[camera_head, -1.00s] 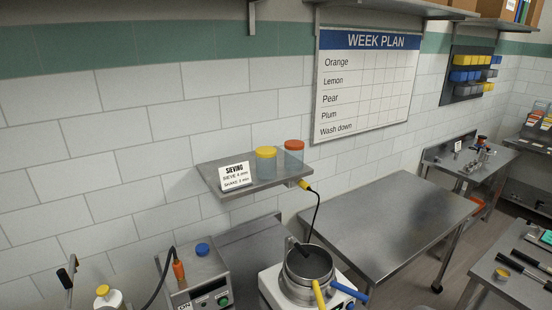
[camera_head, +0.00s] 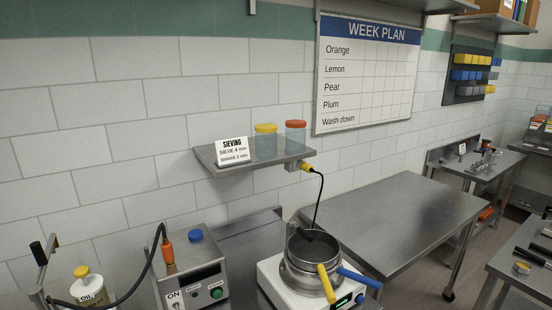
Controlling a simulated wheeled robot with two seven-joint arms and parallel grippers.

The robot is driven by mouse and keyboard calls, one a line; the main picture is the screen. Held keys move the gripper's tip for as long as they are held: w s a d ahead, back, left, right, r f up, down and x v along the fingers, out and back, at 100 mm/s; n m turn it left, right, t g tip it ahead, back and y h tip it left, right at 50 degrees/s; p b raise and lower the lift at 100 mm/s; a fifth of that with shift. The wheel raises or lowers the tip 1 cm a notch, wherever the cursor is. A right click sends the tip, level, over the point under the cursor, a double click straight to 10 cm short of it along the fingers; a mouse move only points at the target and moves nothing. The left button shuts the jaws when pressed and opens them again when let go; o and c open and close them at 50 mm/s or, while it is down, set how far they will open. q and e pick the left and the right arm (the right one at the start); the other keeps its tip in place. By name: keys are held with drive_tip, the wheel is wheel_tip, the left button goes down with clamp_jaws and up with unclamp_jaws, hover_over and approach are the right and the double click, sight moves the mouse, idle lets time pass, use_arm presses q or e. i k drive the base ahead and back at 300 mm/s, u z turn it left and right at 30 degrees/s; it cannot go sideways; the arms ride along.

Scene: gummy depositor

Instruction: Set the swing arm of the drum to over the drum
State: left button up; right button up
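I cannot make out the drum or its swing arm for certain. At the lower left edge a metal lever with a black grip (camera_head: 38,254) stands upright, with a yellow-tipped part beside it; what it belongs to is cut off by the frame. Neither of my grippers is in view.
An oil bottle (camera_head: 88,288) and a steel control box (camera_head: 190,270) with a hose stand at lower left. A white machine (camera_head: 272,284) carries a steel pot (camera_head: 310,252) with yellow and blue handles. A wall shelf (camera_head: 210,160) holds jars. The steel table (camera_head: 400,215) is bare.

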sight(36, 294)
drive_tip(key=u, duration=1.7)
drive_tip(key=k, duration=0.5)
drive_tip(key=u, duration=0.75)
drive_tip(key=i, duration=0.7)
